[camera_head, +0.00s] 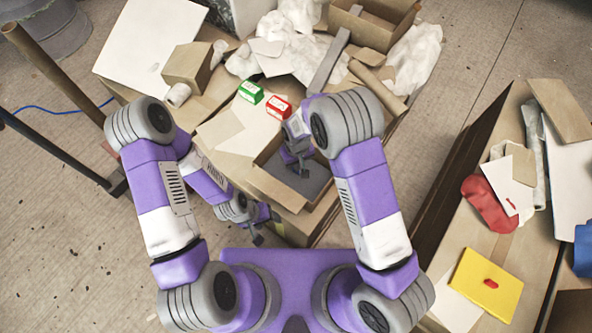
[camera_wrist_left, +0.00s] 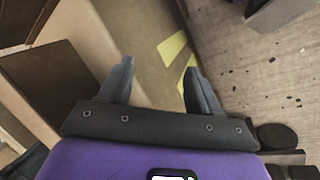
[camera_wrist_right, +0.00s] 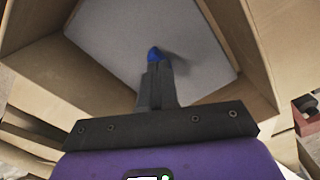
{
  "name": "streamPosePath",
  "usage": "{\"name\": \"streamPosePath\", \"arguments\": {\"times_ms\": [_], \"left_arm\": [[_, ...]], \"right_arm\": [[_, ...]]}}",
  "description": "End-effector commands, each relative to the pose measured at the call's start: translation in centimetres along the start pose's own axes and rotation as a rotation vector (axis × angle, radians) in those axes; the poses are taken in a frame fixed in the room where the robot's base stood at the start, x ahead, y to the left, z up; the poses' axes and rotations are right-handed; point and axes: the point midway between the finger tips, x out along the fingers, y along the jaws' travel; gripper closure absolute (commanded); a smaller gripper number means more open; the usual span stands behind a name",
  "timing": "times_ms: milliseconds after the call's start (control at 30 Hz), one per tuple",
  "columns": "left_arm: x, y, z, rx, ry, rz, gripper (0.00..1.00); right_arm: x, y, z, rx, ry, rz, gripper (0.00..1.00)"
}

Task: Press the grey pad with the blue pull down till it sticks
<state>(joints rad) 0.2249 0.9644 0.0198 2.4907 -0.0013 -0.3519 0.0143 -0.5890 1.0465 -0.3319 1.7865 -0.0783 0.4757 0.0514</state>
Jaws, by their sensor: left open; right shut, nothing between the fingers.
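The grey pad (camera_head: 318,185) lies inside an open cardboard box (camera_head: 262,184) in front of me. In the right wrist view the pad (camera_wrist_right: 205,60) fills much of the box floor, and its blue pull (camera_wrist_right: 154,54) shows just beyond my fingertips. My right gripper (camera_head: 303,172) reaches down into the box. In its wrist view the gripper (camera_wrist_right: 155,78) is shut and empty, its tips overlapping the pull; whether they touch it I cannot tell. My left gripper (camera_head: 267,226) is open and empty, low beside the box's near left side.
A green box (camera_head: 251,92) and a red box (camera_head: 278,107) stand behind the cardboard box, among cardboard and crumpled wrapping. A second bench at right holds a yellow panel (camera_head: 485,285) and a red piece (camera_head: 488,204). The floor (camera_head: 60,240) at left is mostly clear.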

Motion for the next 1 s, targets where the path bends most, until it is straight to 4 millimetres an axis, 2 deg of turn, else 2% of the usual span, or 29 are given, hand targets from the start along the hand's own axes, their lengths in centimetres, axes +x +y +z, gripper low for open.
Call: {"name": "streamPosePath", "arguments": {"times_ms": [733,1000], "left_arm": [[-4.3,1.6,0.2,0.0,0.0,0.0,0.37],[-4.6,1.7,0.2,0.0,0.0,0.0,0.37]], "right_arm": [[-6.3,0.0,0.0,0.0,0.001,0.0,1.0],[-6.8,0.0,0.0,0.0,0.001,0.0,1.0]]}}
